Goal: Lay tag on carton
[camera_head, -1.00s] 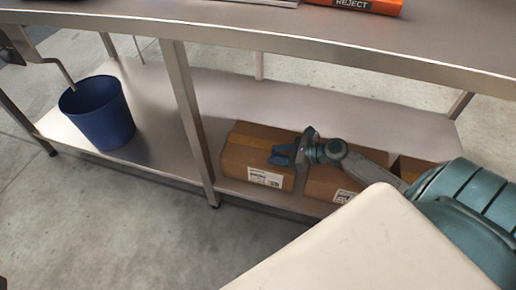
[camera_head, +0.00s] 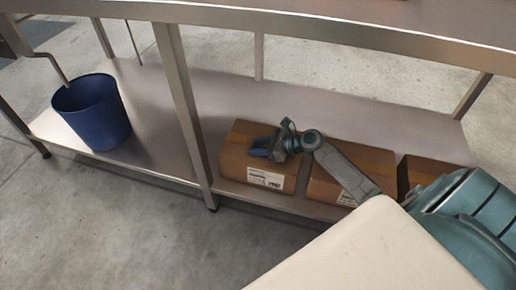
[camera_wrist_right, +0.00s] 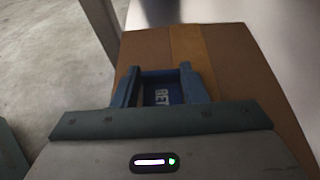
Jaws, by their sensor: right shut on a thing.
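A brown carton (camera_head: 237,166) with a white label on its front stands at the left of a row on the lower shelf. It also fills much of the right wrist view (camera_wrist_right: 222,58). My right gripper (camera_head: 262,147) is over the top of this carton. In the right wrist view the gripper (camera_wrist_right: 161,88) is shut on a blue tag (camera_wrist_right: 163,96) with pale lettering, partly legible. The carton top shows just beyond the tag; I cannot tell whether they touch. My left gripper is not in view.
More cartons (camera_head: 324,185) stand close to the right of this one. A blue bucket (camera_head: 92,115) stands on the shelf's left part. A table leg (camera_head: 180,100) rises left of the cartons. The table top (camera_head: 350,28) overhangs the shelf. Bare shelf (camera_head: 330,110) lies behind the cartons.

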